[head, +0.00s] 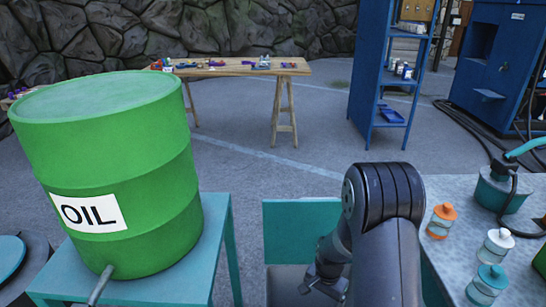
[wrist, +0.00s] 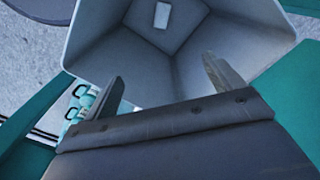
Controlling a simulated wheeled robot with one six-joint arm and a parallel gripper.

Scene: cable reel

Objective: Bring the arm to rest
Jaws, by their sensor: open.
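My arm rises at the lower middle of the head view, bent at a dark ribbed joint. My gripper (head: 322,284) hangs low at its left, partly hidden by the arm. In the wrist view my gripper (wrist: 161,70) has its two fingers spread apart with nothing between them. Beyond the fingers is an open grey container (wrist: 195,50) with sloping walls and a small pale patch on its floor. I cannot tell how far the fingertips are from it.
A green oil drum (head: 110,175) stands on a teal stand (head: 165,285) at left. At right, a grey table (head: 450,265) bears an orange-capped bottle (head: 441,220), a white-capped bottle (head: 495,246) and a teal-capped bottle (head: 487,284). A blue shelf (head: 370,75) and wooden table (head: 235,69) stand farther back.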

